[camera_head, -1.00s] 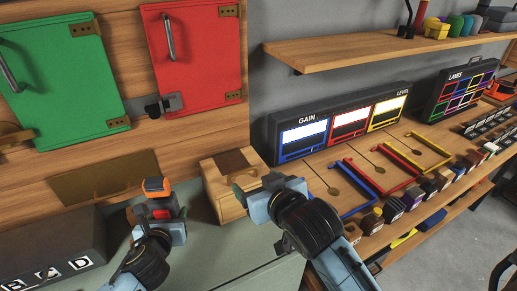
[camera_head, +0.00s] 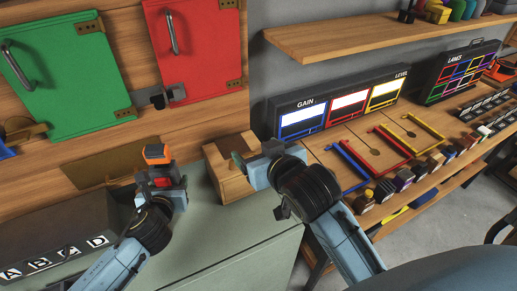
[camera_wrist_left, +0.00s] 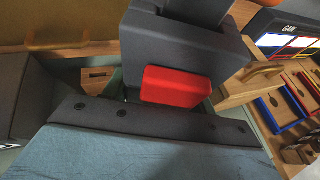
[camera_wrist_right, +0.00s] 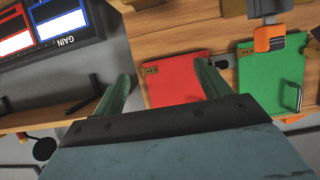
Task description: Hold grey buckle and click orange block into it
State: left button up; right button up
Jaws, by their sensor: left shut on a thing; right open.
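My left gripper (camera_head: 163,190) is shut on the grey buckle (camera_wrist_left: 175,55), which has a red button (camera_wrist_left: 175,86). The red button also shows in the head view (camera_head: 162,182). The orange block (camera_head: 157,152) is at the buckle's upper end, with a dark piece between it and the red button. It also shows in the right wrist view (camera_wrist_right: 269,38). I cannot tell whether it is fully seated. My right gripper (camera_head: 252,160) is open and empty, to the right of the block and apart from it. Its two fingers frame the right wrist view (camera_wrist_right: 165,88).
A wooden box (camera_head: 228,180) stands on the green-grey bench (camera_head: 225,235), close by the right gripper. Green (camera_head: 65,70) and red (camera_head: 205,50) doors are on the wooden wall behind. A shelf with a GAIN panel (camera_head: 335,112) and coloured blocks is at right.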

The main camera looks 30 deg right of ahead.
jog(key=c, duration=0.7)
jog(key=shift+w+a, duration=0.25)
jog(key=shift+a, duration=0.1)
jog(key=shift+c, duration=1.4)
jog(key=w+a+y, duration=0.1)
jog(key=a, duration=0.1)
jog(key=w+a+y, duration=0.1)
jog(key=w+a, duration=0.1)
jog(key=a, duration=0.1)
jog(key=w+a+r+m+y, duration=0.1)
jog(key=a+y, duration=0.1)
jog(key=shift+w+a+r, duration=0.1)
jog(key=shift+w+a, duration=0.05)
jog(key=shift+a, duration=0.1)
grip_shut()
jog(key=w+a+r+n+g+y, duration=0.2)
jog(key=a+n+y, duration=0.1)
jog(key=a, duration=0.4)
jog(key=w+a+r+n+g+y, duration=0.1)
jog(key=w+a+n+g+y, duration=0.15)
jog(key=a, duration=0.45)
jog(key=n+g+h, duration=0.6)
jog(key=n+g, duration=0.4)
jog(key=n, duration=0.5)
send_near(154, 148)
jog(key=shift+s+a+f+t, duration=0.15)
jog(key=shift+s+f+t, duration=0.1)
jog(key=shift+f, duration=0.1)
jog(key=shift+x, duration=2.95)
